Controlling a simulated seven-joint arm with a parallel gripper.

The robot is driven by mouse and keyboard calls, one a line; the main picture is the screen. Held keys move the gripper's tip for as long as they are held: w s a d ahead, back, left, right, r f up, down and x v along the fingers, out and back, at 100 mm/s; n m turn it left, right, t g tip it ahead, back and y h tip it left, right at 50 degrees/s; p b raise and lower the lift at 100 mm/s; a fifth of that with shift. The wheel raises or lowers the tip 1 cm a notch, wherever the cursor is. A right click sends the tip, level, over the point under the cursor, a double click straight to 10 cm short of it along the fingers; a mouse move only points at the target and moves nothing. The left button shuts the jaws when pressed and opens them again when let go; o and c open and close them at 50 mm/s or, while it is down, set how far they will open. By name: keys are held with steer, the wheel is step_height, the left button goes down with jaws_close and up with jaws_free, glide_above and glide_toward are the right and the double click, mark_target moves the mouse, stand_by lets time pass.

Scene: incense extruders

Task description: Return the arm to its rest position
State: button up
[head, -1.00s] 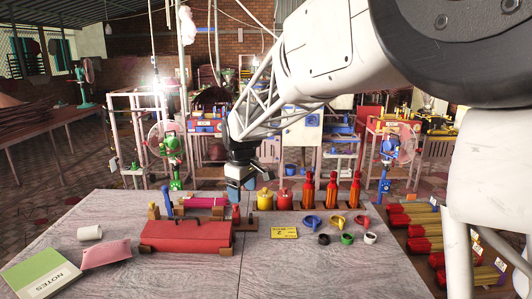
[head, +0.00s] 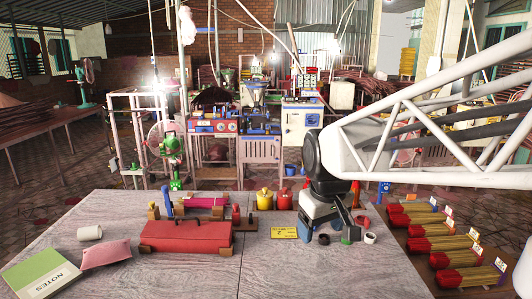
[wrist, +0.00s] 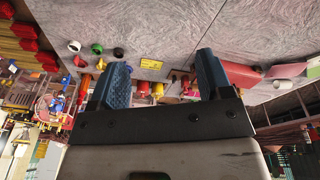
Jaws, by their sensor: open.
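My arm reaches in from the right in the head view. My gripper (head: 326,234) hangs above the right part of the table (head: 200,272), by the small rings. Its two blue-padded fingers stand apart with nothing between them, as the wrist view (wrist: 162,78) also shows.
A yellow card (head: 284,232), yellow pot (head: 265,200) and red pot (head: 285,199) stand left of the gripper. A red box (head: 186,236), pink pouch (head: 106,254), white cup (head: 90,233) and green notebook (head: 40,272) lie farther left. Incense bundles (head: 440,254) lie at right.

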steer(key=s+d+f+m, duration=0.2)
steer(key=s+d, duration=0.1)
steer(key=s, duration=0.5)
steer(key=s+d+f+m, duration=0.3)
steer(key=s+d, duration=0.1)
steer(key=s, duration=0.5)
steer(key=shift+s+f+t, duration=0.15)
steer(key=shift+t, duration=0.15)
